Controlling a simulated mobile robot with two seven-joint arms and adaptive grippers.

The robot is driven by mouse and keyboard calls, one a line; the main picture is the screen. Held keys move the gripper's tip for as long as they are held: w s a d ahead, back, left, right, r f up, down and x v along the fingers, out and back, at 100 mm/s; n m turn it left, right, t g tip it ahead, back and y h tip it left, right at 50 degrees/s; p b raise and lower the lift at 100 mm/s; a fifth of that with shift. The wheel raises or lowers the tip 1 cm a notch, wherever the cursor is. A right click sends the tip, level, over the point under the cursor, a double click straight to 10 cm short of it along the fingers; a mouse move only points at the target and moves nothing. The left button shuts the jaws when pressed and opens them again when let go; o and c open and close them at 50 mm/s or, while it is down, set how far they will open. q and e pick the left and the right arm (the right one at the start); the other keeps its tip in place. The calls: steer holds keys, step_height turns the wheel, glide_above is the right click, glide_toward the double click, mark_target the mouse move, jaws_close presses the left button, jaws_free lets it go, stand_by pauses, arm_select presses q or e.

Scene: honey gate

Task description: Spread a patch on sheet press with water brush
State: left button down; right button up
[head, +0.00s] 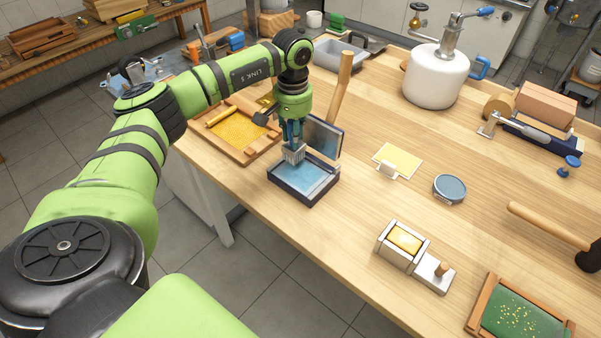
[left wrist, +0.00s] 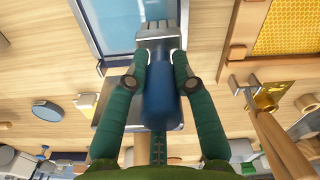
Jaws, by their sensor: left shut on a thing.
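The sheet press (head: 303,192) stands open near the table's front edge, with a dark frame and a pale blue bed. Its lid (head: 325,135) is tilted up at the back, and a long wooden handle (head: 341,88) rises beside it. My left gripper (head: 292,132) is shut on the water brush, bristles down over the far left part of the bed. The brush shows a blue handle (left wrist: 159,92) between my fingers and pale bristles (left wrist: 162,37) over the bed (left wrist: 115,20). I cannot tell whether the bristles touch it. My right gripper is in neither view.
A wooden tray with a yellow honeycomb sheet (head: 237,129) lies left of the press. A yellow sheet (head: 398,160) and a round blue-topped tin (head: 449,187) lie to the right. A metal box with a yellow block (head: 405,240) stands nearer. Table between these is clear.

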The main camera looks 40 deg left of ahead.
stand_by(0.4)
arm_select(q)
step_height(320, 180, up, 5)
steer(key=p, duration=0.3)
steer(key=shift+p, duration=0.35)
